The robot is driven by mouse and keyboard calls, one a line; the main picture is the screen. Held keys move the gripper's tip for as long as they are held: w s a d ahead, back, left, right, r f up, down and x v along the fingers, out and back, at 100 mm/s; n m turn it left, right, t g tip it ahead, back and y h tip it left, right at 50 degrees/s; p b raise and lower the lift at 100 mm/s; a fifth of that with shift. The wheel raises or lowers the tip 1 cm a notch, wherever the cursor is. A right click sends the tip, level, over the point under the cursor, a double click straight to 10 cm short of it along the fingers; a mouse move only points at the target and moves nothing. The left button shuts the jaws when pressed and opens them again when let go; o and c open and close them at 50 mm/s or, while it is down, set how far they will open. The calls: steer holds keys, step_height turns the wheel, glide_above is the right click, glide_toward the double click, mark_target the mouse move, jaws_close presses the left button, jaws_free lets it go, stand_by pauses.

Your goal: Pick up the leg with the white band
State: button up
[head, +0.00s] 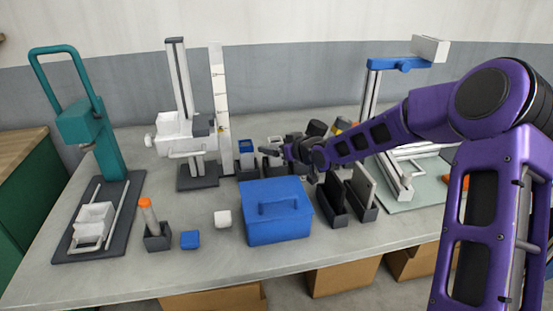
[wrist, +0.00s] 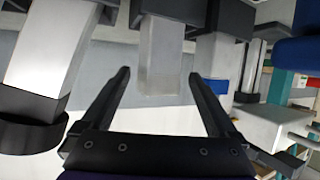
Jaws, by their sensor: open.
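In the wrist view, a pale grey leg (wrist: 160,55) with a light, whitish end band (wrist: 162,87) sits in a dark holder, centred ahead of my gripper (wrist: 158,76). The open fingers lie to either side of the leg's line. Whether they overlap it in depth, I cannot tell. A leg with a black band (wrist: 45,65) is at left and one with a blue band (wrist: 212,75) at right.
A blue lidded box (head: 277,225) stands in front of my gripper. Dark upright slots (head: 335,195) stand to its right. A white stand (head: 190,135) is at left, a teal press (head: 95,130) farther left. The front left table (head: 130,270) is clear.

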steer(key=w+a+f, duration=0.1)
steer(key=w+f, duration=0.1)
steer(key=shift+w+a+f+b, duration=0.3)
steer(key=shift+w+a, duration=0.05)
steer(key=shift+w+a+f, duration=0.1)
steer(key=shift+w+a, duration=0.15)
steer(key=shift+w, duration=0.15)
jaws_close()
